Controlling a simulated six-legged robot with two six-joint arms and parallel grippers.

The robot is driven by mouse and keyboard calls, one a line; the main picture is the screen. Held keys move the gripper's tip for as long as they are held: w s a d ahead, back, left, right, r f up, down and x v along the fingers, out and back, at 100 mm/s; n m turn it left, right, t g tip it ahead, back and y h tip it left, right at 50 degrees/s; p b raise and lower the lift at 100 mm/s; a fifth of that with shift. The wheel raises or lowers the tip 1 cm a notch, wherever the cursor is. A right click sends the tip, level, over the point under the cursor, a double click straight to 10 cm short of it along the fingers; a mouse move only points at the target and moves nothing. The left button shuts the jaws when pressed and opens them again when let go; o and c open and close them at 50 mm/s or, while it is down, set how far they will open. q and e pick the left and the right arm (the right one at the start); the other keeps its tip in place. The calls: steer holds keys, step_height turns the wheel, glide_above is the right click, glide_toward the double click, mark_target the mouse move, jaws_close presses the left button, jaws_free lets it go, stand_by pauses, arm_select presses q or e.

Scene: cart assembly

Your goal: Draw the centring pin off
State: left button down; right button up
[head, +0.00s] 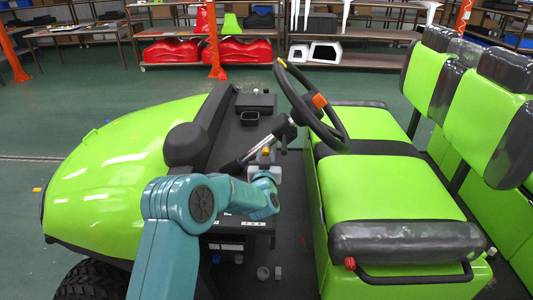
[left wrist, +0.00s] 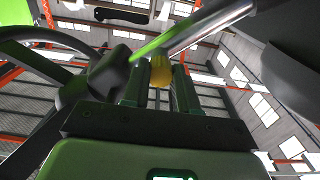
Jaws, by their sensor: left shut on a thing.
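The centring pin shows as a small yellow piece (head: 266,151) beside the steering column (head: 262,144) in the head view. In the left wrist view its yellow end (left wrist: 160,70) sits between my two fingertips, next to the silver shaft. My left gripper (head: 265,158) is shut on it; the fingers also show in the left wrist view (left wrist: 160,88). The steering wheel (head: 309,102) is above and right of the gripper. The fingers hide the pin's lower part, so I cannot tell how far it is seated. My right gripper is out of view.
The green cart body (head: 112,165) lies left of my arm and the green seat (head: 385,188) lies right. The dark dashboard (head: 240,125) is just behind the gripper. Small grey pieces (head: 263,272) lie on the cart floor. Shelves stand far behind.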

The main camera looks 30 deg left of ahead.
arm_select(q)
steer(key=shift+s+d+f, duration=0.1)
steer(key=shift+f, duration=0.05)
steer(key=b+v, duration=0.2)
steer(key=v, duration=0.4)
stand_by(0.4)
